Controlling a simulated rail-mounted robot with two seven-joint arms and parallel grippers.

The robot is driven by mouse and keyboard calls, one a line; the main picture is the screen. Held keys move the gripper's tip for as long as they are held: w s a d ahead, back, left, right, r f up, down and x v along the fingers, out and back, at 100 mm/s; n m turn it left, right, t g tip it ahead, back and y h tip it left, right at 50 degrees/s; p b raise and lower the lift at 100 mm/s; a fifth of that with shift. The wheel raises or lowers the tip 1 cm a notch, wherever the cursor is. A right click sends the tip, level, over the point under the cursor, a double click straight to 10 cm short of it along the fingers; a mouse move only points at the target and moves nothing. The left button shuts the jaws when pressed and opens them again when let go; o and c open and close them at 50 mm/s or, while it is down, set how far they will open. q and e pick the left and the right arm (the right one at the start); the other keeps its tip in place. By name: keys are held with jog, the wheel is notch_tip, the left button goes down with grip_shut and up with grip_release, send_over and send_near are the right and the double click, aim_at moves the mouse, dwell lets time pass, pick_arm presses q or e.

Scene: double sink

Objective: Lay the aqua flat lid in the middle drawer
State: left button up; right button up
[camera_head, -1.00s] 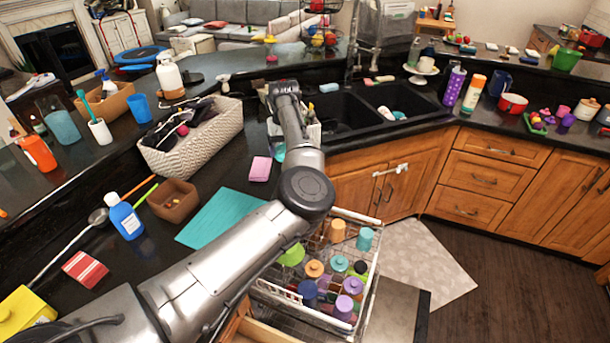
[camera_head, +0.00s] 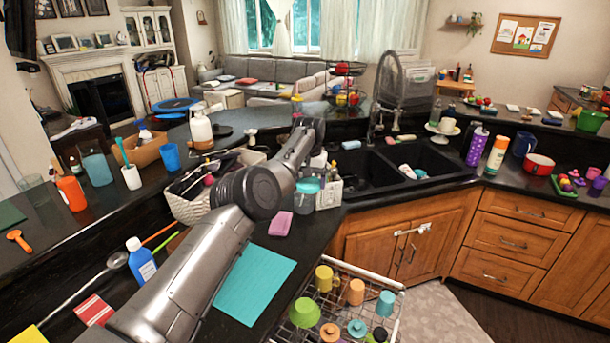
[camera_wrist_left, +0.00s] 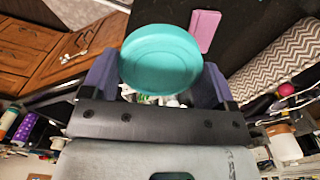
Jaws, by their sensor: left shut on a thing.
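The aqua flat lid (camera_wrist_left: 160,60) is round and fills the top middle of the left wrist view. My left gripper (camera_wrist_left: 157,78) is shut on it, with a purple-blue finger at either side. In the head view my left arm reaches over the counter towards the sink and largely hides the gripper. An aqua round shape (camera_head: 308,186) shows below the wrist there; I cannot tell for sure that it is the lid. The middle drawer (camera_head: 512,240) is in the wooden stack right of the sink, and it looks closed. My right gripper is not in view.
A pink sponge (camera_head: 281,223) and a teal mat (camera_head: 255,285) lie on the counter. A woven basket (camera_head: 190,208) stands left of my forearm. A wire dish rack (camera_head: 385,280) with several cups is at the front. The double sink (camera_head: 430,160) is behind.

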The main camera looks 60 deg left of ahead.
pick_arm(q)
jog(key=shift+w+d+f, duration=0.15)
jog(key=shift+w+f, duration=0.05)
jog(key=shift+f, duration=0.4)
jog(key=shift+d+f, duration=0.15)
jog(key=shift+f, duration=0.1)
jog(key=shift+w+d+f+n, duration=0.15)
jog(key=shift+w+d+f, duration=0.1)
jog(key=shift+f, duration=0.3)
jog(key=shift+w+d+f+n, duration=0.1)
jog(key=shift+w+d+f, duration=0.15)
jog(key=shift+f, duration=0.35)
jog(key=shift+w+d+f+n, duration=0.15)
jog(key=shift+w+d+f, duration=0.1)
jog(key=shift+f, duration=0.3)
